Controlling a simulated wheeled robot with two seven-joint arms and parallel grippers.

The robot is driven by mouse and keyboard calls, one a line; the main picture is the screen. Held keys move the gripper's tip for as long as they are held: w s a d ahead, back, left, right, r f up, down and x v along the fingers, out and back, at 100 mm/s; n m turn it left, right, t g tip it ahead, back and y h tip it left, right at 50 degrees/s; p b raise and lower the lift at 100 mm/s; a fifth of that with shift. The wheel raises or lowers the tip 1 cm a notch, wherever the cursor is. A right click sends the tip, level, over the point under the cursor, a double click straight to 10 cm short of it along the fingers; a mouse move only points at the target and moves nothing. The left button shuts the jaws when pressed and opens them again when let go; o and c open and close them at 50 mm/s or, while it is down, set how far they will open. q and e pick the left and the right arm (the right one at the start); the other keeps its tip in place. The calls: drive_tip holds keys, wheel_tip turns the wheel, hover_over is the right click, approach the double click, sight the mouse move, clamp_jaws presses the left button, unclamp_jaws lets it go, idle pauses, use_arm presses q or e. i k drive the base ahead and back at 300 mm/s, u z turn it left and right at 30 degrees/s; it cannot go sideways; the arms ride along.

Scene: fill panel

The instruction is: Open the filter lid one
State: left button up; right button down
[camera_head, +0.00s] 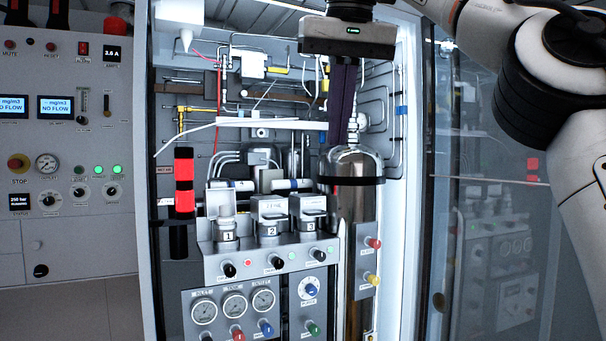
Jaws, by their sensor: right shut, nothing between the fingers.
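The filter housing marked 1 (227,236) stands upright at the left of a row of three on a grey ledge inside the open cabinet. Its lid (224,203) looks narrower and differently shaped from the lids on filter 2 (270,210) and filter 3 (309,208). I cannot tell whether lid one is seated or loose. My right gripper (342,138) hangs from the top, with long dark fingers shut and empty. It is above and to the right of the filters, in front of the steel cylinder, apart from lid one. My left gripper is out of view.
A tall steel cylinder (352,215) stands right of the filters. A red and black column (184,185) stands left of filter 1. Knobs and gauges (234,306) sit below. A glass door (490,230) is at the right, behind my right arm.

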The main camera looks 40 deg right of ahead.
sight(213, 198)
drive_tip(key=z, duration=1.05)
drive_tip(key=i, duration=1.4)
drive_tip(key=u, duration=1.25)
drive_tip(key=i, duration=0.4)
drive_tip(key=u, duration=0.3)
